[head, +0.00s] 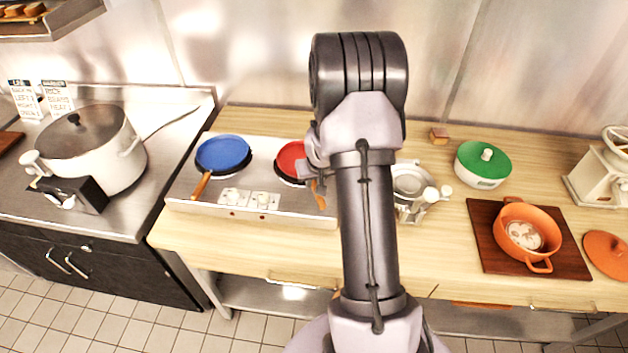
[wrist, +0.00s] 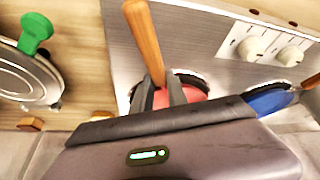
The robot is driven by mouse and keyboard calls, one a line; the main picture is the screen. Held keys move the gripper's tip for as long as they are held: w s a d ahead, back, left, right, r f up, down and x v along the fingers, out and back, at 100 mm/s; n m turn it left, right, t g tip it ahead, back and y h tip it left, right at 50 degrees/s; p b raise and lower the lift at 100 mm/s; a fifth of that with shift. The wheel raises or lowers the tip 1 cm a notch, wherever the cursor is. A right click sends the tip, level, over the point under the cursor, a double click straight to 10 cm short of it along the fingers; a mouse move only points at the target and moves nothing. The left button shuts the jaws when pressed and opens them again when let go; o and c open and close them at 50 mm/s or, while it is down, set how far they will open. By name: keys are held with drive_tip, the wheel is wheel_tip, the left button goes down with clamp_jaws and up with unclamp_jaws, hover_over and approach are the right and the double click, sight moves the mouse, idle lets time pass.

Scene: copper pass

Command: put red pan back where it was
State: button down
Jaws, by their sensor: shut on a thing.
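The red pan (head: 290,160) is at the right burner of the two-burner hob (head: 180,205); I cannot tell whether it rests fully on it. The arm hides part of the pan. Its wooden handle (wrist: 145,40) shows in the wrist view, with part of the red body (wrist: 182,93) behind the fingers. My gripper (wrist: 160,92) is shut on the red pan near the root of the handle. In the head view my gripper is mostly hidden behind the arm.
A blue pan (head: 222,154) sits on the left burner, close beside. Metal cookware (head: 412,180) stands right of the hob. A green-lidded pot (head: 483,163) and an orange pot (head: 527,235) on a board are further right. A big steel pot (head: 90,150) stands left.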

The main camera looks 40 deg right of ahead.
drive_tip(key=shift+f, duration=0.15)
drive_tip(key=c, duration=1.3)
unclamp_jaws()
